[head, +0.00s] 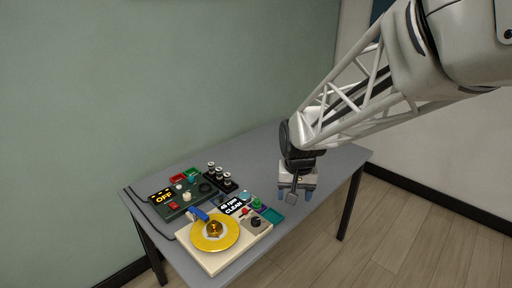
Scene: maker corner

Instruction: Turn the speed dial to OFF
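A black round dial (256,221) sits on a grey panel at the right corner of a cream turntable-like machine (212,262). It is probably the speed dial; its pointer and markings are too small to read. A display (236,205) behind the machine reads "45 rpm CLEAN". A yellow disc (228,240) lies on the machine. My gripper (295,197) points down over the right part of the table, to the right of and behind the dial, apart from it. Its two bluish fingertips are spread, with nothing visible held between them.
A dark green box (184,206) with a display reading "OFF" stands at the left. Black-and-white cylinders (220,174) stand in a dark rack behind it. A teal tray (271,215) and small green parts (257,203) lie between dial and gripper. The table's back right (258,150) is clear.

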